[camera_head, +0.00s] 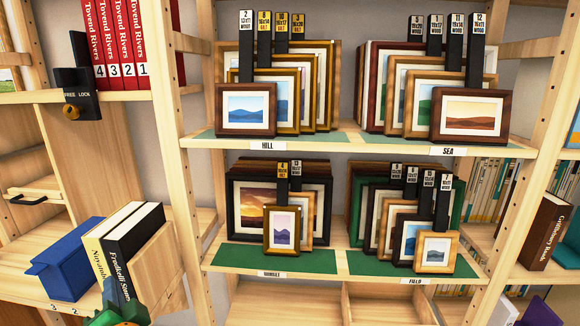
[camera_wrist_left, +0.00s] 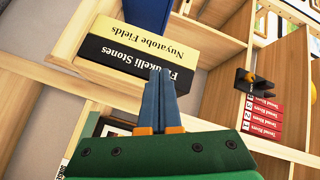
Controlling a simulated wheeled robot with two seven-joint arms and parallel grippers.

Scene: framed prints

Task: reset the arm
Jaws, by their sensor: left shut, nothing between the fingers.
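My left gripper (camera_head: 110,292) shows at the lower left of the head view, its green body partly cut off by the bottom edge. In the left wrist view its two blue fingers (camera_wrist_left: 161,98) are together, with nothing between them. It is in front of a black book (camera_head: 135,232) and a cream book (camera_head: 103,255) on the left shelf. The black book (camera_wrist_left: 140,68) and the cream book (camera_wrist_left: 160,38) lie just beyond the fingertips in the wrist view; whether they touch cannot be told. My right gripper is not in view.
Framed prints stand in groups labelled HILL (camera_head: 267,145), SEA (camera_head: 448,151), SUNSET and FIELD (camera_head: 415,280). A blue box (camera_head: 68,262) sits left of the books. Red books (camera_head: 118,45) and a black lock (camera_head: 78,95) are above. A wooden post (camera_head: 197,120) separates the bays.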

